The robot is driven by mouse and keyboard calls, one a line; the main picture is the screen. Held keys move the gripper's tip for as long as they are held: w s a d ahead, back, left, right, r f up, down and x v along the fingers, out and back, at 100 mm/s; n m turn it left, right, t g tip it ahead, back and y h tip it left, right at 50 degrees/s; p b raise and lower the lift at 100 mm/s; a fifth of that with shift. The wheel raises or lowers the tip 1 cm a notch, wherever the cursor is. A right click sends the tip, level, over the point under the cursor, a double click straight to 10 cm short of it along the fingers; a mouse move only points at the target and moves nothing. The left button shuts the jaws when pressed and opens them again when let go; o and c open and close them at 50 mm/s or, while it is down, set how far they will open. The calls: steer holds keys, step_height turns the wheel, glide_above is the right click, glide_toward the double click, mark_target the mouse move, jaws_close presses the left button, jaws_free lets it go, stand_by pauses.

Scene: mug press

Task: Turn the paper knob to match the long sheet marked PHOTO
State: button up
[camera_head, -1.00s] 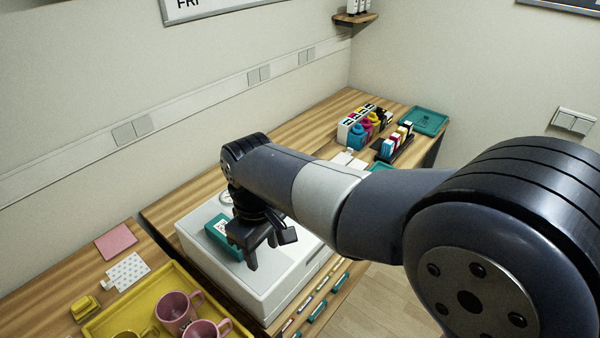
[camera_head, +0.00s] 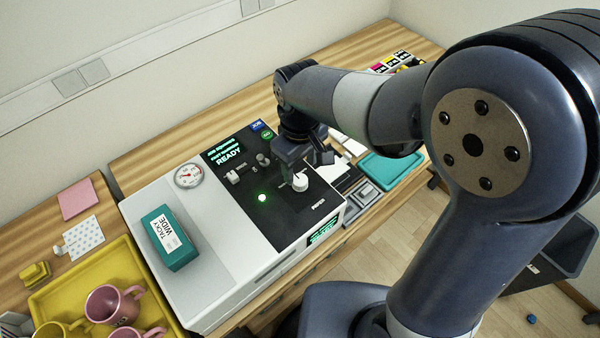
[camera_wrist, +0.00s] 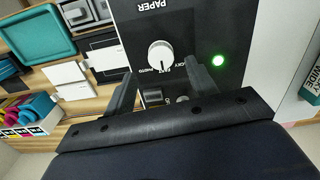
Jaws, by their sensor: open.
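The white paper knob (camera_head: 300,182) stands on the black panel of the white machine (camera_head: 215,215). In the wrist view the knob (camera_wrist: 159,56) sits under the word PAPER, with small labels around its edge, one reading PHOTO. My gripper (camera_head: 306,168) is open and empty above the panel. In the wrist view its fingers (camera_wrist: 160,86) are spread on either side of the knob's near edge, apart from it. I cannot read PHOTO on any sheet.
A teal TACKY WIDE box (camera_head: 168,238) lies on the machine's left part. A green light (camera_head: 262,198) glows left of the knob. White cards (camera_wrist: 67,76) and a teal tray (camera_head: 391,168) lie right of the machine. A yellow tray (camera_head: 60,292) holds mugs at front left.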

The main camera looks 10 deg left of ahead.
mark_target(300, 179)
steer(key=shift+f, duration=2.4)
steer(key=c, duration=1)
steer(key=shift+m, duration=0.4)
steer(key=m, duration=0.4)
steer(key=shift+m+b, duration=0.3)
steer(key=shift+b, duration=0.1)
steer(key=shift+m+b, duration=0.3)
steer(key=shift+m, duration=2)
